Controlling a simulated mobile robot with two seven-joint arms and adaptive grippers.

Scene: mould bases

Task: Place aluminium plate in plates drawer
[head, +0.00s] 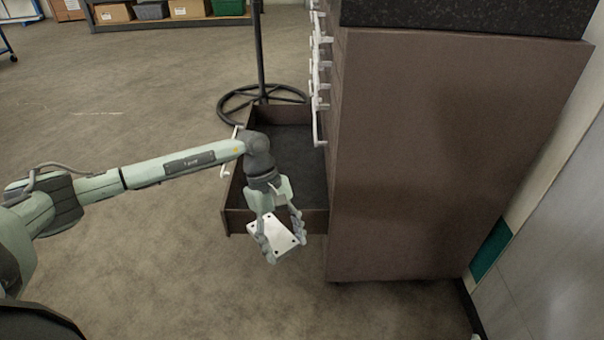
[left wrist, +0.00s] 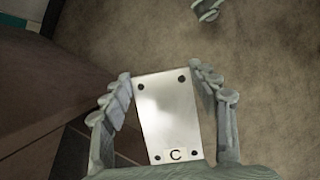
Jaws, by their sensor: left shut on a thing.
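The aluminium plate (head: 276,235) is a pale, flat rectangle with dark corner holes. In the left wrist view the plate (left wrist: 168,110) carries a label with the letter C. My left gripper (head: 284,240) is shut on the plate, with a finger along each long side. It holds the plate tilted in the air, in front of the drawer's near wall in the head view. The open drawer (head: 277,218) is pulled out to the left of the brown cabinet and has a dark floor.
The brown cabinet (head: 420,160) stands close on the right, with several white handles (head: 318,90) on its drawer fronts. A black stand with a ring base (head: 240,110) is behind the drawer. A shelf with boxes (head: 165,22) is at the back. Floor on the left is clear.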

